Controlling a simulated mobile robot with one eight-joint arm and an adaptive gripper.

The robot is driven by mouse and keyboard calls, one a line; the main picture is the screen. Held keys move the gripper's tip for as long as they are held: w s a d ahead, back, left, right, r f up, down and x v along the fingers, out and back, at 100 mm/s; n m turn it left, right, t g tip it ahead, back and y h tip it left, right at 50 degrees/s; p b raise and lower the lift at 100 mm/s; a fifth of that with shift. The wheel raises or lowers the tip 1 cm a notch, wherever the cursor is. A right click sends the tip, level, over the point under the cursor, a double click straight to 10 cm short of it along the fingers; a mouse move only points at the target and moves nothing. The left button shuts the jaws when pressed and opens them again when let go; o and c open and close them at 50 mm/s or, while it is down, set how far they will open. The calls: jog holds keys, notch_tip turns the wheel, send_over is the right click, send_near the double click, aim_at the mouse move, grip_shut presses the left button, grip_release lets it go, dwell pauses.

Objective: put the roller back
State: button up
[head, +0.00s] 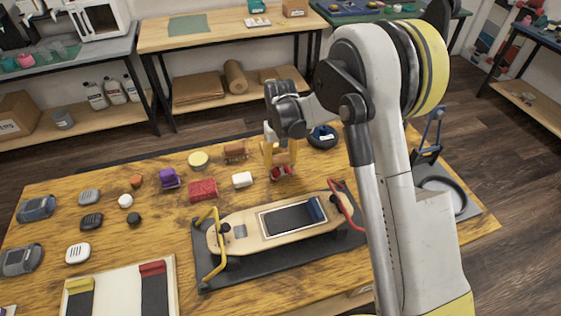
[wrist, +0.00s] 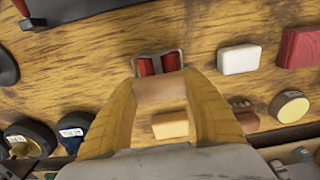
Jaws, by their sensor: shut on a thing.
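My gripper (head: 279,160) has yellow fingers and is shut on the roller's tan wooden handle (wrist: 160,92). The roller's red cylinder (wrist: 158,64) in its metal frame points away from the fingers in the wrist view. In the head view the roller's red end (head: 282,173) hangs below the fingers, behind the skateboard deck (head: 248,233). I cannot tell whether the roller touches the table. The deck lies on a black mat (head: 215,275) and carries a framed dark patch (head: 290,219).
A yellow clamp (head: 211,245) and a red clamp (head: 346,208) stand at the deck's ends. A white block (head: 242,180), a red block (head: 203,190), a brown brush-like block (head: 234,150) and a yellow tin (head: 198,160) are left of my gripper.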

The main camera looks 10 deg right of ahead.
jog(key=shift+f, duration=0.3)
jog(key=shift+c, duration=0.3)
jog(key=shift+f+b, duration=0.1)
jog(key=shift+b, duration=0.25)
jog(key=shift+c, duration=1.1)
jog(key=shift+f, duration=0.25)
jog(key=o, duration=1.3)
